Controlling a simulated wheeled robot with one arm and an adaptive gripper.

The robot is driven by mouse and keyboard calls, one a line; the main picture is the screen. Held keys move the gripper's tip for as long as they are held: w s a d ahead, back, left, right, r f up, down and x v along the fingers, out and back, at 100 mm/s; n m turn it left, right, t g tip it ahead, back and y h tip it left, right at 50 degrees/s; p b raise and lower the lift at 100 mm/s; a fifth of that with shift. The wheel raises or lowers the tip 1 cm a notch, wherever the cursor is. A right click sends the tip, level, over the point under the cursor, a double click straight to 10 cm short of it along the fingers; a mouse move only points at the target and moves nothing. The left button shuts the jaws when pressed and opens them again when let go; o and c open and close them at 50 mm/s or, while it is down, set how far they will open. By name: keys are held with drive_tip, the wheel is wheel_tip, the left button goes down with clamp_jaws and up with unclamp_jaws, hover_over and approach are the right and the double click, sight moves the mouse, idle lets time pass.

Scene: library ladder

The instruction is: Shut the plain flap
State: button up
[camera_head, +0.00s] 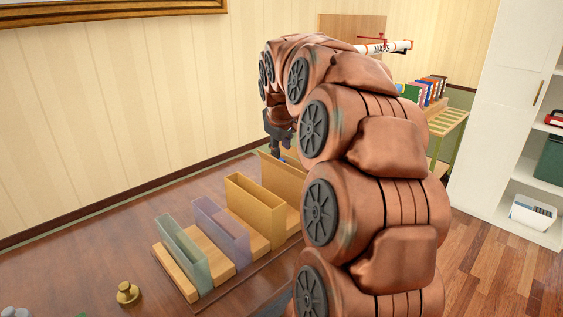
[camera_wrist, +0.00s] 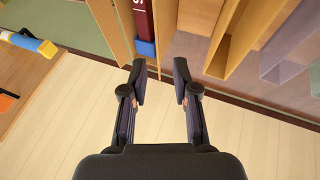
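I cannot clearly make out which part is the plain flap. On the brown table in the head view stands a row of upright slots: a green one (camera_head: 184,251), a purple one (camera_head: 221,226) and a plain tan one (camera_head: 255,205). My gripper (camera_head: 280,150) hangs at the far end of this row, partly hidden by my arm. In the wrist view my gripper (camera_wrist: 160,78) is open, with nothing between its fingers. Just beyond the fingertips a dark red piece with a blue end (camera_wrist: 145,47) sits between wooden walls. The tan slot (camera_wrist: 232,45) is to its right.
A brass weight (camera_head: 128,293) stands on the table (camera_head: 85,265) at the front left. The wall (camera_head: 110,100) rises behind the table. A white map tube (camera_head: 388,47), a rack of books (camera_head: 430,90) and a white shelf unit (camera_head: 500,110) are at right. My arm hides much of the middle.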

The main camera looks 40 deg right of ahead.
sight(281, 162)
drive_tip(key=p+x, duration=0.1)
drive_tip(key=x, duration=0.6)
drive_tip(key=shift+d+f+p, duration=0.25)
drive_tip(key=shift+d+p, duration=0.1)
drive_tip(key=shift+p, duration=0.05)
drive_tip(key=shift+w, duration=0.1)
clamp_jaws()
